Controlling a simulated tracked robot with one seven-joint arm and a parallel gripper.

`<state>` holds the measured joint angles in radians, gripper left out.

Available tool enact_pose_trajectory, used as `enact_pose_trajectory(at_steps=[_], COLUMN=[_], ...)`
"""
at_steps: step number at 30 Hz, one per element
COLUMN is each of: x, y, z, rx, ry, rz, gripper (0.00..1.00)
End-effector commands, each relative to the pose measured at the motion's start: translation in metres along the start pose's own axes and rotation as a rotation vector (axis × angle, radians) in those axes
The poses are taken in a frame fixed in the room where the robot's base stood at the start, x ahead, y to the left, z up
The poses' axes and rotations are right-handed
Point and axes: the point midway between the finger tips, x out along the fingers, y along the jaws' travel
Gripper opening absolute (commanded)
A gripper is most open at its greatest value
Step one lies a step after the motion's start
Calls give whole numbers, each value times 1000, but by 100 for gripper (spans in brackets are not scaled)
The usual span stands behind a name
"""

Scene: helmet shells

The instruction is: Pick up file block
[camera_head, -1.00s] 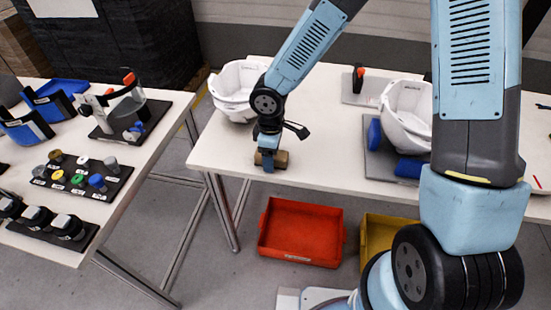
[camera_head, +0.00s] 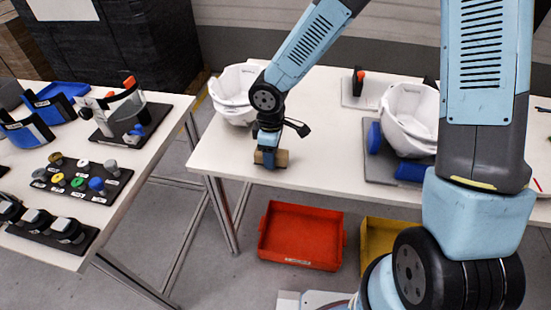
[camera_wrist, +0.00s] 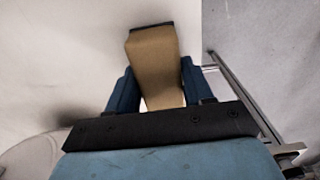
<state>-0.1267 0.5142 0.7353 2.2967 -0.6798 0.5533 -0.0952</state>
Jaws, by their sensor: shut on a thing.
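The file block (camera_wrist: 154,62) is a tan-brown block with a dark far edge, seen in the wrist view between the two blue fingers. My gripper (camera_wrist: 155,88) is shut on it. In the head view the block (camera_head: 282,158) shows as a small brown piece sticking out beside my gripper (camera_head: 270,160), low at the front left of the white table. I cannot tell whether the block touches the tabletop. Part of it is hidden behind the fingers.
White helmet shells stand at the back left (camera_head: 233,92) and on the right (camera_head: 410,120) of the table (camera_head: 330,150). A red bin (camera_head: 301,236) and a yellow bin (camera_head: 378,245) sit on the floor below. The table middle is clear.

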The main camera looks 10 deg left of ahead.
Motion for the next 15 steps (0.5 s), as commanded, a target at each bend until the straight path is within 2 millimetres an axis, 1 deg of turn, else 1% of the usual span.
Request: enact_pose_trajectory(at_steps=[2,15], x=[-15,-75], y=[1,-51], z=[0,17], rx=[3,0], ry=[2,1], rz=[3,4], gripper=[11,11])
